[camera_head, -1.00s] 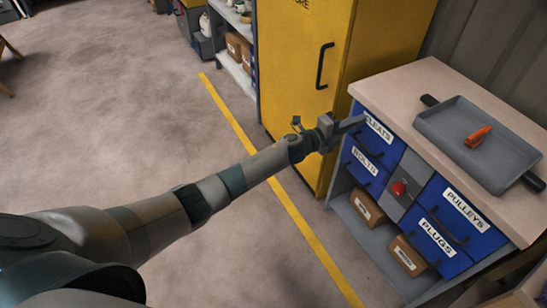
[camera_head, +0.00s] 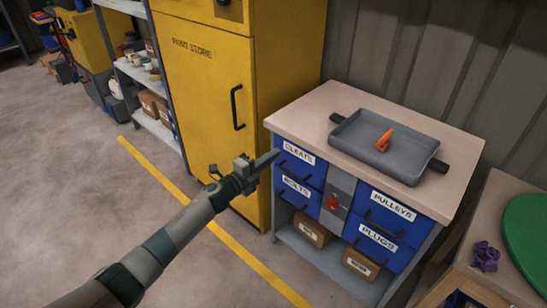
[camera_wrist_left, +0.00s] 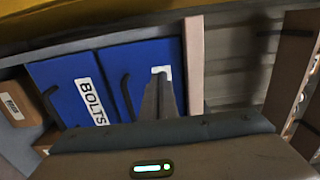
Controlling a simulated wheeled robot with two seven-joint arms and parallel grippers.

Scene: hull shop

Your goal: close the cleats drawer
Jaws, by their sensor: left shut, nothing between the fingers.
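The blue cleats drawer (camera_head: 301,171), with a white label and dark handle, is at the top left of the workbench cabinet. Its front looks about level with the bolts drawer (camera_head: 293,194) below it. My left gripper (camera_head: 274,158) is shut and empty, its fingertips at the cleats drawer front beside the label. In the left wrist view the fingers (camera_wrist_left: 158,98) overlap the cleats drawer (camera_wrist_left: 143,58) and hide most of its label; I cannot tell whether they touch it. My right gripper is not in view.
A grey tray (camera_head: 366,155) with an orange item (camera_head: 384,140) lies on the worktop (camera_head: 300,112). The pulleys (camera_head: 391,219) and plugs (camera_head: 377,243) drawers are at the right. A yellow cabinet (camera_head: 205,90) stands close on the left. Open floor lies at the left.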

